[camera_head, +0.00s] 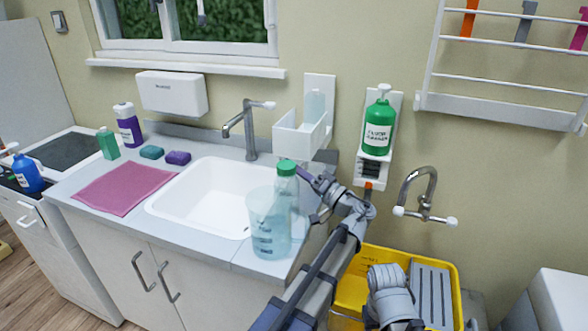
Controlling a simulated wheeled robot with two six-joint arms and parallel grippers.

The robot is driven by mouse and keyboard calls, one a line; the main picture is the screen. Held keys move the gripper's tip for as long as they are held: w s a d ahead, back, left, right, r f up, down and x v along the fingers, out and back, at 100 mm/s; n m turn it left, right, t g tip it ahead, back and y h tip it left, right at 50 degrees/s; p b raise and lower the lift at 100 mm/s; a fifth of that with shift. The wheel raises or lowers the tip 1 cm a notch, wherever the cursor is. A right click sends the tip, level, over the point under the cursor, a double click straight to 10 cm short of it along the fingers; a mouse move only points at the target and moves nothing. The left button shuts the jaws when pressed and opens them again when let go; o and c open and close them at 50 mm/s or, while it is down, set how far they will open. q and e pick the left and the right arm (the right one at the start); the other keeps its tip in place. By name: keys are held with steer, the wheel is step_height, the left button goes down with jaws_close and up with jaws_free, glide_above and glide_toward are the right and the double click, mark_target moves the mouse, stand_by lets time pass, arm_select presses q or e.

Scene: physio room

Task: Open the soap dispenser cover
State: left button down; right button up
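A white wall dispenser (320,88) hangs to the right of the sink tap. Its box-like front part (300,140) stands out from the back plate, tilted forward, and a pale translucent bottle (314,106) shows above it. My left gripper (311,193) is below the dispenser, apart from it, behind the green-capped bottle (285,195) on the counter. That bottle partly hides the fingertips, so I cannot tell how far apart they are.
A clear jug (268,225) stands at the counter's right edge beside the white sink (185,200). A green pump bottle (378,125) is on the wall to the right. A wall tap (424,200) hangs above a yellow tub (352,292). A white rack (500,98) is at upper right.

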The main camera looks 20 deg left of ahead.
arm_select(q)
steer(key=shift+a+f, duration=0.1)
steer(key=shift+f, duration=0.15)
arm_select(e)
steer(key=shift+f, duration=0.2)
